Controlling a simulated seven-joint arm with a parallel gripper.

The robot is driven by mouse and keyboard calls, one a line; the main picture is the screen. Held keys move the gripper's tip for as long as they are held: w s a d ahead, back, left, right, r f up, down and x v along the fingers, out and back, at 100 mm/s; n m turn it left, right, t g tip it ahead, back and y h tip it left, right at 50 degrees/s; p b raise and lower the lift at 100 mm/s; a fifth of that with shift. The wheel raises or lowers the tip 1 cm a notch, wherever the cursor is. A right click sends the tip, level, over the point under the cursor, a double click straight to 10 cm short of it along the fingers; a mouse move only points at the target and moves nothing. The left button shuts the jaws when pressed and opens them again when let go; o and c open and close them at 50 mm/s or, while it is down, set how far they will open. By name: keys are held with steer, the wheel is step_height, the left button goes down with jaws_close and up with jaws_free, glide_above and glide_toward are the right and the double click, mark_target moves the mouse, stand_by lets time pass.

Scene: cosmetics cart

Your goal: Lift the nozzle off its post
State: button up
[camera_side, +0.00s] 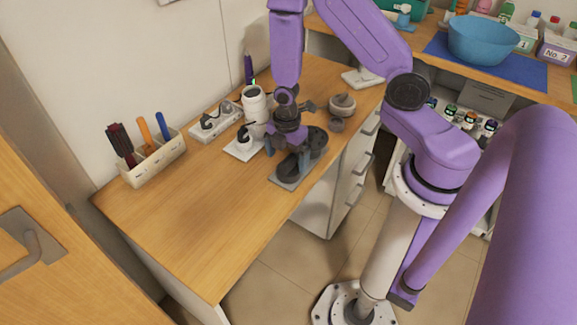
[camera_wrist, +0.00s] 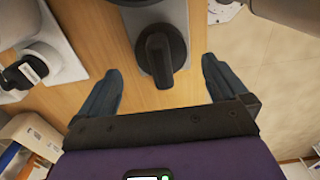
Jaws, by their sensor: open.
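A dark piece that looks like the nozzle (camera_wrist: 160,60) lies between my fingers in the wrist view, with a gap on both sides. Its front end is rounded, and a larger dark body is cut off by the top edge behind it. In the side view the dark piece (camera_side: 289,170) sits low on a grey base plate (camera_side: 284,184) near the worktop's front edge. My gripper (camera_side: 287,150) is just above and around it, pointing down, open and empty. It also shows in the wrist view (camera_wrist: 160,68). The post itself is hidden or cannot be told apart.
A round beige-grey object (camera_side: 342,105) is behind right. A brush holder (camera_side: 153,160) stands at far left. The wooden worktop (camera_side: 195,225) is clear in front; its edge drops off right.

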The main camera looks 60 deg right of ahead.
mark_target(288, 159)
steer(key=shift+s+d+f, duration=0.1)
steer(key=shift+d+f, duration=0.1)
steer(key=shift+f, duration=1.65)
steer(key=c, duration=1.1)
